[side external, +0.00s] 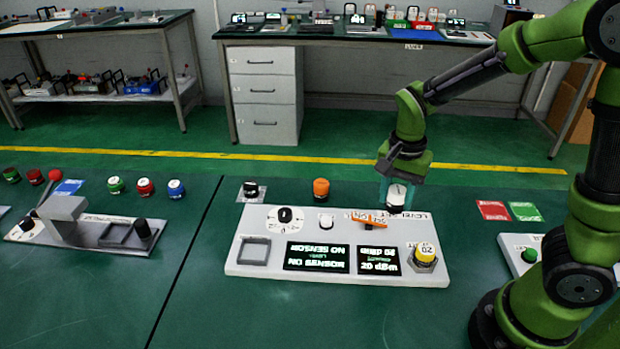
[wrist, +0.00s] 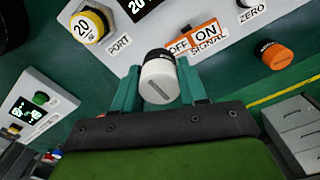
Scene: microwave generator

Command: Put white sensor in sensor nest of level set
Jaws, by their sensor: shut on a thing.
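My gripper (side external: 396,196) is shut on the white sensor (side external: 397,193), behind the right part of the level set (side external: 340,280). In the wrist view the sensor (wrist: 158,82) is a white cylinder with a black end, between the teal fingers of my gripper (wrist: 158,88). The level set is a white panel with a display reading NO SENSOR (side external: 317,257), upside down in the side view. An empty square grey frame (side external: 254,251) at its left end looks like the sensor nest, though no label is readable. The sensor's underside is hidden in the side view.
The panel carries a black dial (side external: 285,215), a white button (side external: 325,222), an orange switch (side external: 369,219) and a yellow-capped port (side external: 425,256). Behind it stand an orange sensor (side external: 321,189) and a black piece (side external: 250,188). Another device (side external: 90,235) is at the left.

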